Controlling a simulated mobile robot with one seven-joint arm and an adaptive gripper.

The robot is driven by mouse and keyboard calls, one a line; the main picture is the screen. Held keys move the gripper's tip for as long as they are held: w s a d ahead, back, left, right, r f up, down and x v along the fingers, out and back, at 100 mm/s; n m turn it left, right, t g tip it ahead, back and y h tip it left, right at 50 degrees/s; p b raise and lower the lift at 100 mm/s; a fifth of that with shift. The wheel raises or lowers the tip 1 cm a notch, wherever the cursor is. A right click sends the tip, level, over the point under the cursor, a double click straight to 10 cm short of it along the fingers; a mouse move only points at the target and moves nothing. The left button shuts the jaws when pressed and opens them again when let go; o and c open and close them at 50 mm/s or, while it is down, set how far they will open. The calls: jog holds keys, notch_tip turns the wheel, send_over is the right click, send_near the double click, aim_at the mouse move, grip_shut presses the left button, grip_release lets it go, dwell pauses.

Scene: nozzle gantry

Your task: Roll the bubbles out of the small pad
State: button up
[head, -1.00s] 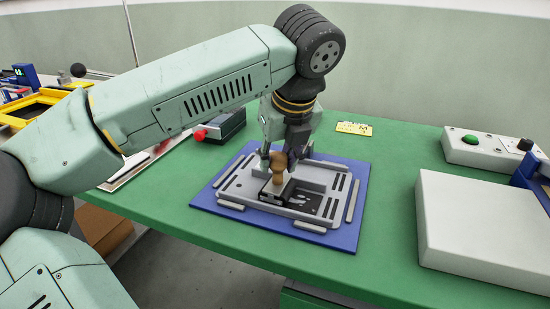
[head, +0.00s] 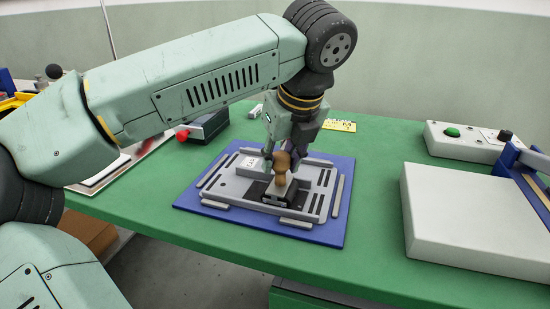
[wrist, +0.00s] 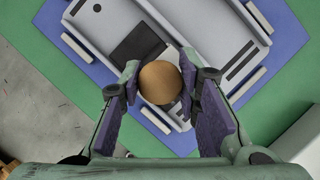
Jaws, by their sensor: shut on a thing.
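My gripper (head: 280,150) is shut on the round brown wooden knob (head: 281,168) of a hand tool. The tool's grey block-like base (head: 287,194) sits low over the front part of a grey slotted plate (head: 230,190); I cannot tell whether it touches. A dark flat patch (head: 256,190), which looks like the small pad, shows left of the tool and is partly hidden by it. In the wrist view the knob (wrist: 160,82) is between the two fingers, and the dark patch (wrist: 136,42) lies just beyond it. Bubbles cannot be made out.
The plate lies on a blue mat (head: 190,202) on a green table (head: 385,240). A pale square block (head: 250,163) stands on the plate's back left. A white slab (head: 455,215) and a green-button box (head: 460,143) are at the right. A red-knobbed box (head: 207,125) stands behind left.

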jog(key=shift+s+d+b, duration=0.2)
jog(key=shift+s+d, duration=0.05)
jog(key=shift+d, duration=0.4)
jog(key=shift+s+d+b, duration=0.15)
jog(key=shift+s+d, duration=0.1)
jog(key=shift+d, duration=0.4)
jog(key=shift+w+a, duration=0.2)
jog(key=shift+a, duration=0.25)
jog(key=shift+w+a, duration=0.2)
jog(key=shift+a, duration=0.35)
jog(key=shift+w+a+b, duration=0.1)
jog(key=shift+w+a, duration=0.2)
jog(key=shift+a, duration=0.55)
jog(key=shift+w+a+b, duration=0.1)
jog(key=shift+w+a, duration=0.15)
jog(key=shift+a, duration=0.55)
jog(key=shift+w+a+b, duration=0.1)
jog(key=shift+w+a, duration=0.2)
jog(key=shift+a, duration=0.55)
jog(key=shift+s+d, duration=0.3)
jog(key=shift+d, duration=0.55)
jog(key=shift+s+d, duration=0.35)
jog(key=shift+d, duration=0.5)
jog(key=shift+s+d, duration=0.3)
jog(key=shift+d, duration=0.6)
jog(key=shift+s+d, duration=0.35)
jog(key=shift+d, duration=0.5)
jog(key=shift+w+a, duration=0.3)
jog(key=shift+a, duration=0.65)
